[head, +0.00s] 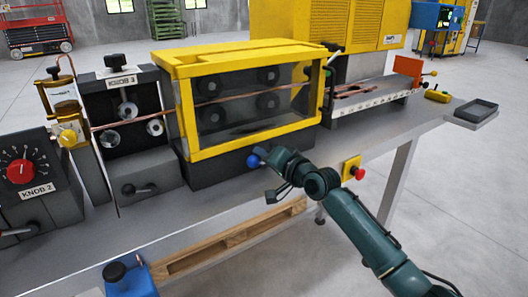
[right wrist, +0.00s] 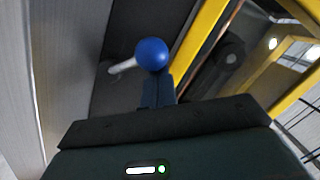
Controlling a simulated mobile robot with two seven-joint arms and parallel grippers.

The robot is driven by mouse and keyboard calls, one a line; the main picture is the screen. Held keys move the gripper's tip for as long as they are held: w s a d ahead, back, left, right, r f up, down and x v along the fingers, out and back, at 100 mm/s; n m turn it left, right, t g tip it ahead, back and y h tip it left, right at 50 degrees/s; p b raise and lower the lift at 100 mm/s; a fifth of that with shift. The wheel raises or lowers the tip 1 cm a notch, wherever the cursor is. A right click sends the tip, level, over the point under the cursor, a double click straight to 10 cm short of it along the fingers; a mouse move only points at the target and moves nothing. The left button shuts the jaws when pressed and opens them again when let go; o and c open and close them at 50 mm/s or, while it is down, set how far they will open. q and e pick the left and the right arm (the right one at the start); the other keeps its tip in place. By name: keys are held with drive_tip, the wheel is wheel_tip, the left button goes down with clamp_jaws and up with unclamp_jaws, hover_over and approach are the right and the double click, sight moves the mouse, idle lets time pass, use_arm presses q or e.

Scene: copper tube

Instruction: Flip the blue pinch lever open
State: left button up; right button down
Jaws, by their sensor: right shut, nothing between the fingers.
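The blue pinch lever (head: 253,161) is a blue ball on a short metal rod, low on the dark base under the yellow-framed guard box. In the right wrist view the blue ball (right wrist: 152,54) is close in front of my fingers, with its rod (right wrist: 122,67) reaching left to the dark base. My right gripper (head: 263,154) is at the ball, coming from the right. In the wrist view its fingers (right wrist: 157,92) are together and empty, just below the ball; I cannot tell whether they touch it. My left gripper is not in view.
The yellow guard box (head: 250,95) stands right above the lever. A yellow box with a red button (head: 359,174) is on the bench front to the right. A black-knobbed lever (head: 128,189) and a red knob (head: 20,171) are left. Open floor lies in front.

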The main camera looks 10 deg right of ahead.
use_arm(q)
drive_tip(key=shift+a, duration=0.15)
use_arm(e)
drive_tip(key=shift+a+f, duration=0.15)
drive_tip(key=shift+f, duration=0.05)
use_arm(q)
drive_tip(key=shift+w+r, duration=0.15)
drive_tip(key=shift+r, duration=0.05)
use_arm(e)
drive_tip(key=shift+s, duration=0.1)
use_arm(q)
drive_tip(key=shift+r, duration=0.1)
use_arm(e)
drive_tip(key=shift+s, duration=0.1)
